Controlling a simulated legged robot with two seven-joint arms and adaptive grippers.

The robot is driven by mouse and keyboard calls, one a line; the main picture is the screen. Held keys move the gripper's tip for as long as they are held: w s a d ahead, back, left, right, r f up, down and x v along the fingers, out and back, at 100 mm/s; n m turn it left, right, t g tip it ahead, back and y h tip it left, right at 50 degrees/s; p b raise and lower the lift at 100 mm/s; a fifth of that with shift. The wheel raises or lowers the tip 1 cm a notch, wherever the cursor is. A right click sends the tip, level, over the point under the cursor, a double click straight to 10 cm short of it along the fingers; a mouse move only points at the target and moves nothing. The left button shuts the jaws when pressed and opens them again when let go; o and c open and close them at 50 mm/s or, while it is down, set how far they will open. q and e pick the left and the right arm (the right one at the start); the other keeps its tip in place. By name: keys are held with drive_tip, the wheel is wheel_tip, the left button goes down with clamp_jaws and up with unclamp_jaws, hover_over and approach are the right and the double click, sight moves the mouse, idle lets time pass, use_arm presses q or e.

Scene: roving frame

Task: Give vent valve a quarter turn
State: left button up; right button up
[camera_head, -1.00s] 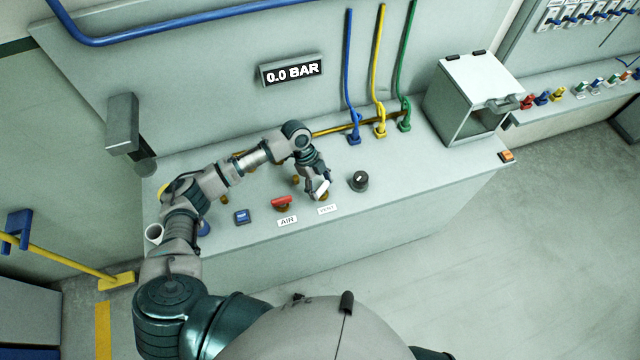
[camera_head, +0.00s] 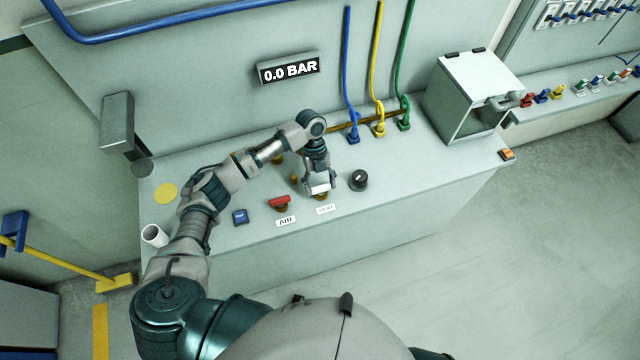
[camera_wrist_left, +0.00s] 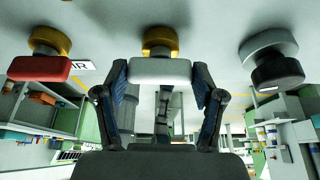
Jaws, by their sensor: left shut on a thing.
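The vent valve has a white bar handle on a brass-yellow stem, behind the VENT label (camera_head: 326,209) on the bench top. In the left wrist view the white handle (camera_wrist_left: 160,71) lies level across the picture, under its yellow stem (camera_wrist_left: 161,40). My left gripper (camera_head: 320,186) is at the valve, with one finger at each end of the handle, shut on it. In the head view the gripper hides much of the valve. My right gripper is not in view.
The red air valve (camera_head: 280,202) is left of the vent valve, and a black knob (camera_head: 359,180) is close on its right. The gauge (camera_head: 290,69) reads 0.0 BAR. A box (camera_head: 470,90) stands back right.

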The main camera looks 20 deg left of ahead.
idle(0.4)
use_arm(q)
drive_tip(key=o, duration=1.1)
drive_tip(key=shift+o, duration=0.2)
drive_tip(key=shift+r, duration=0.1)
drive_tip(key=v, duration=1.1)
drive_tip(key=shift+w+r, duration=0.2)
drive_tip(key=shift+r, duration=0.15)
